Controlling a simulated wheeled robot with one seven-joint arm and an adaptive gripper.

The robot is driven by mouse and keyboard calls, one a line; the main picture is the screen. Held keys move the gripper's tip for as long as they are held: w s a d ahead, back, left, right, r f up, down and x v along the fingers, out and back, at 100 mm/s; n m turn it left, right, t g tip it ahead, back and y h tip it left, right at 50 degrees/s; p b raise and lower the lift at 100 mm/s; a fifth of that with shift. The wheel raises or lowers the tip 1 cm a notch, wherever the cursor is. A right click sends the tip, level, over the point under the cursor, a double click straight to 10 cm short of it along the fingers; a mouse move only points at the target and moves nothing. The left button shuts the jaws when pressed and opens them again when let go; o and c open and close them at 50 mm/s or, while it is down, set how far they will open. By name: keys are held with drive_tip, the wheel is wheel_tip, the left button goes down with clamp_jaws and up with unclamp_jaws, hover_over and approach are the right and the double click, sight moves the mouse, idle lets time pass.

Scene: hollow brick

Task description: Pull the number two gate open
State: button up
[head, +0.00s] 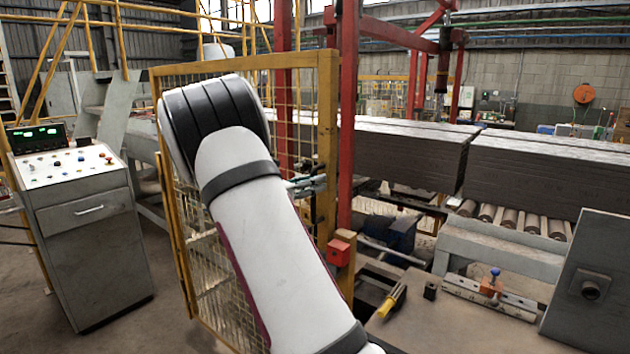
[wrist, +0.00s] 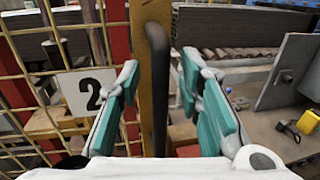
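The gate is a yellow frame with wire mesh; it stands upright in the head view (head: 327,115), partly hidden behind my arm. In the wrist view, a white plate with a black "2" (wrist: 86,92) hangs on its mesh (wrist: 20,95). A black upright bar handle (wrist: 157,95) runs along the yellow edge post. My gripper (wrist: 159,68) is open, with teal-padded fingers to the left and right of the handle. Gaps show between the pads and the handle. In the head view, the gripper (head: 306,186) is small and partly hidden at the gate's edge.
A red post (head: 348,100) stands right beside the gate edge, with a red box (head: 340,250) lower down. A control console (head: 85,235) stands at left, with bare floor between it and the gate. A grey panel (head: 590,285) and a worktop lie at right.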

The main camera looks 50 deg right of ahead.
drive_tip(key=shift+d, duration=0.45)
drive_tip(key=shift+c, duration=0.3)
clamp_jaws()
